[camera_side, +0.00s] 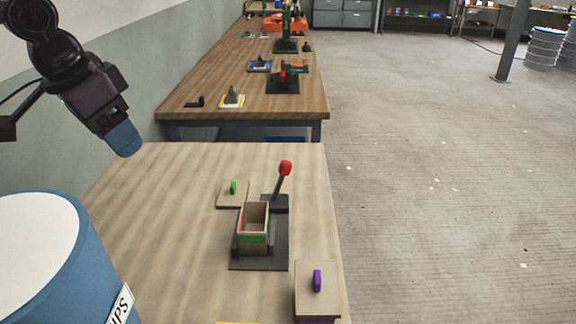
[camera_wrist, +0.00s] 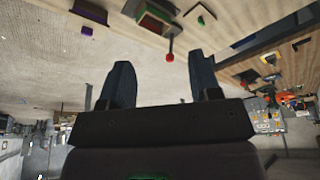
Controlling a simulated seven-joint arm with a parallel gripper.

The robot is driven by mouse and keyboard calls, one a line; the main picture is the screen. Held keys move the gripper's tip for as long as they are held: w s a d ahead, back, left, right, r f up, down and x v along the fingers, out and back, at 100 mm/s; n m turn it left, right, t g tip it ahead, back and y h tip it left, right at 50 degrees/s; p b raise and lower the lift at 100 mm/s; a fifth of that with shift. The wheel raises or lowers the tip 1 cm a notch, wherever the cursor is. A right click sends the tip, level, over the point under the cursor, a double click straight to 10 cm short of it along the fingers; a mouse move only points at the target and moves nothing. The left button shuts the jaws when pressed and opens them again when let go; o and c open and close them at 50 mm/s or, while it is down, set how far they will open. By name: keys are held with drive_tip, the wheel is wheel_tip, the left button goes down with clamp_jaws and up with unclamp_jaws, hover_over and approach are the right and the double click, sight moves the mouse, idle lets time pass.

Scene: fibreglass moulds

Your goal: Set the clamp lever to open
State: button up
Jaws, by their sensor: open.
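The clamp lever (camera_side: 281,182) is a dark rod with a red knob. It stands nearly upright, its top leaning slightly right in the side view, on a dark base behind an open box. The red knob also shows in the wrist view (camera_wrist: 168,57), between and beyond my fingers. My gripper (camera_side: 125,141) is high at the upper left of the side view, well away from the lever. Its two blue fingers (camera_wrist: 162,82) are apart with nothing between them. I cannot read any open or closed mark on the clamp.
The open tan box (camera_side: 254,238), with red and green on it, stands on a dark plate in front of the lever. A green-handled lid (camera_side: 233,194) lies to its left. A purple-handled box (camera_side: 317,290) stands front right. A blue drum (camera_side: 70,270) fills the lower left.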

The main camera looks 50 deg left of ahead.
drive_tip(key=w+a+f+m+g, duration=0.15)
drive_tip(key=w+f, duration=0.25)
drive_tip(key=w, duration=0.7)
drive_tip(key=m+h, duration=0.4)
drive_tip(key=m, duration=0.4)
approach(285, 161)
drive_tip(key=shift+t, duration=0.45)
drive_tip(key=x, duration=1.2)
drive_tip(key=shift+s, duration=0.35)
clamp_jaws()
